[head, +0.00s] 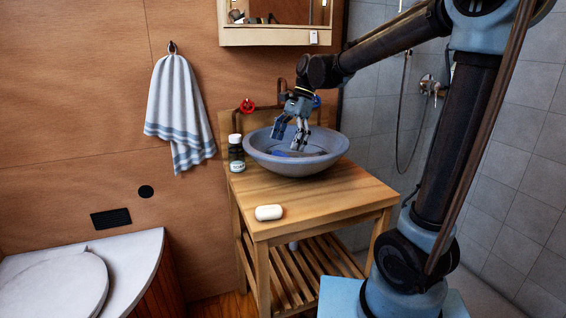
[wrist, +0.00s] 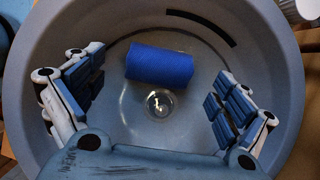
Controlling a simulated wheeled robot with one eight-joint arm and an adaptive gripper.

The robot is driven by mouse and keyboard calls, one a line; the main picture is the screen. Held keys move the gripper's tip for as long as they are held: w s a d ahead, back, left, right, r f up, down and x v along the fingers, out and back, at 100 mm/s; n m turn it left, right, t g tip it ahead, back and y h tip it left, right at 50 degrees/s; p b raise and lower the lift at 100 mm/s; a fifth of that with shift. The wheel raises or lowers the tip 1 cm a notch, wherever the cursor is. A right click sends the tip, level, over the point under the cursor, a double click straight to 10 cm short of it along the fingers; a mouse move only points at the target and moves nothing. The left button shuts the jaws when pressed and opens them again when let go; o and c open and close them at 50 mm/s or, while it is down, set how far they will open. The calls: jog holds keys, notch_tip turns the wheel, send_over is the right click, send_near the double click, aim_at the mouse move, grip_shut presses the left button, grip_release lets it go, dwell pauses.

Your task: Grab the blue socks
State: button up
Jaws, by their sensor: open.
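The blue socks show as a rolled blue bundle (wrist: 160,64) in the wrist view, lying in the grey round basin (wrist: 285,70) just beyond the drain. My gripper (head: 290,138) reaches down into the basin. In the wrist view its two fingers (wrist: 158,98) are spread wide, one on each side, with nothing between the pads. The bundle lies a little ahead of the fingertips, apart from both.
The basin stands on a wooden table (head: 330,205). A red tap handle (head: 247,106) and a blue one (head: 316,101) sit behind. A striped towel (head: 180,110) hangs at left.

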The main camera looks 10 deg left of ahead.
jog(key=shift+w+x, duration=0.1)
jog(key=shift+x, duration=1.25)
jog(key=shift+w+x, duration=0.15)
jog(key=shift+x, duration=1.2)
jog(key=shift+d, duration=0.15)
jog(key=c, duration=1.1)
